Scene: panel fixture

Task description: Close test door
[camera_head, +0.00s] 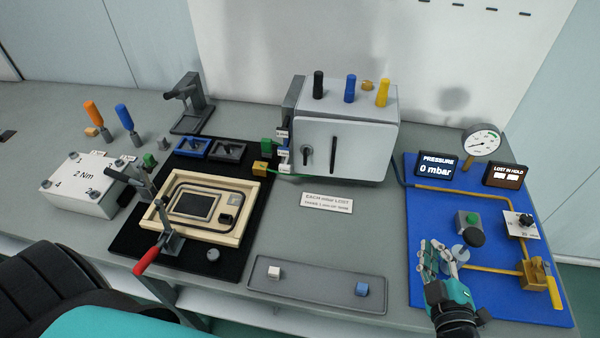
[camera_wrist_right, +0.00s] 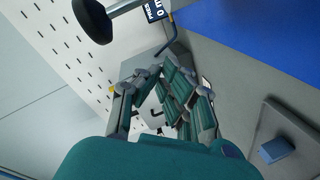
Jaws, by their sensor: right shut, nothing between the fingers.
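The light grey cabinet (camera_head: 388,112) stands at the back middle of the bench. Its front door (camera_head: 350,150) carries a dark vertical handle (camera_head: 333,154) and a dark latch knob (camera_head: 306,155). The door looks about flush with the cabinet front, but I cannot tell whether a small gap is left. My right gripper (camera_head: 440,258) is over the blue board, in front and right of the cabinet, apart from the door. Its fingers (camera_wrist_right: 150,85) are shut with nothing between them; they partly hide the cabinet in the right wrist view. My left gripper is out of view.
A sign (camera_head: 326,203) and a grey tray (camera_head: 318,292) lie before the cabinet. A wooden-framed fixture (camera_head: 262,182) is at left.

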